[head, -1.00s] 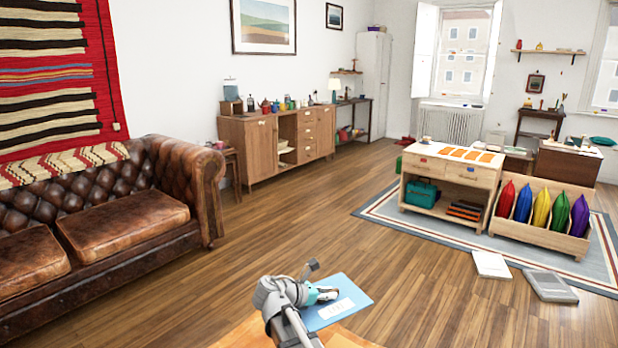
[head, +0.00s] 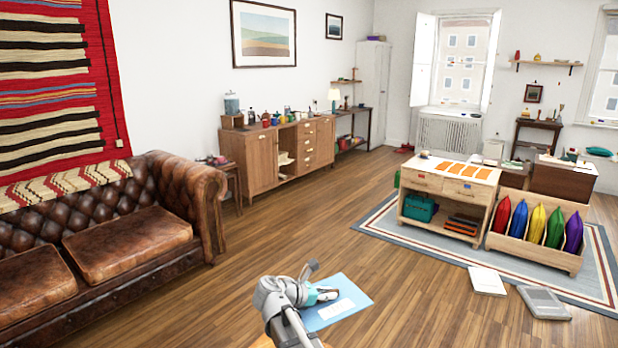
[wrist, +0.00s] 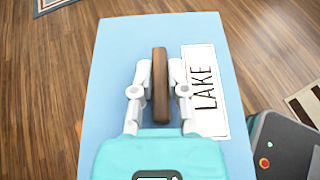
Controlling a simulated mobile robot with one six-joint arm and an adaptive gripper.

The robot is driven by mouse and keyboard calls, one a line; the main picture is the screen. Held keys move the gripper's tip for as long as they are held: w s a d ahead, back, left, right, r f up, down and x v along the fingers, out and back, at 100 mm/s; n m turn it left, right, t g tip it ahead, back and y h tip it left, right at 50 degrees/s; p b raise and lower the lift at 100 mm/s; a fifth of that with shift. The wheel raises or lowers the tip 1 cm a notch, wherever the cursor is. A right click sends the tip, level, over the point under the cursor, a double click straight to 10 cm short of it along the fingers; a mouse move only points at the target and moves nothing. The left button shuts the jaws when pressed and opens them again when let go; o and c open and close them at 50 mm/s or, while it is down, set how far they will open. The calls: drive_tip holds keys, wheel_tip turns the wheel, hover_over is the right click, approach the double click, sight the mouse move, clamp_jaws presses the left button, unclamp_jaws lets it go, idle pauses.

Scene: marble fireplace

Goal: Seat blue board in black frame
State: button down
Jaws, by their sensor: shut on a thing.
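The blue board (head: 352,288) is a flat light-blue panel with a white label; in the wrist view the blue board (wrist: 120,60) reads "LAKE" and carries a brown wooden bar handle (wrist: 160,85). My gripper (wrist: 160,90) is shut on that handle, one finger on each side, and the board is held in front of my body above the wooden floor. In the head view my gripper (head: 328,293) is at the bottom middle, over the board. No black frame that I can identify for the board shows in these frames.
Open wooden floor (head: 330,220) lies ahead. A leather sofa (head: 130,230) is on the left and a wooden sideboard (head: 262,160) stands by the wall. A wooden table with orange strips (head: 425,182) and a crate of coloured cushions (head: 500,245) stand on a rug. Two flat panels lie on the floor nearby.

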wheel_tip(320, 180, up, 14)
drive_tip(key=p, duration=1.3)
drive_tip(key=shift+r, duration=0.1)
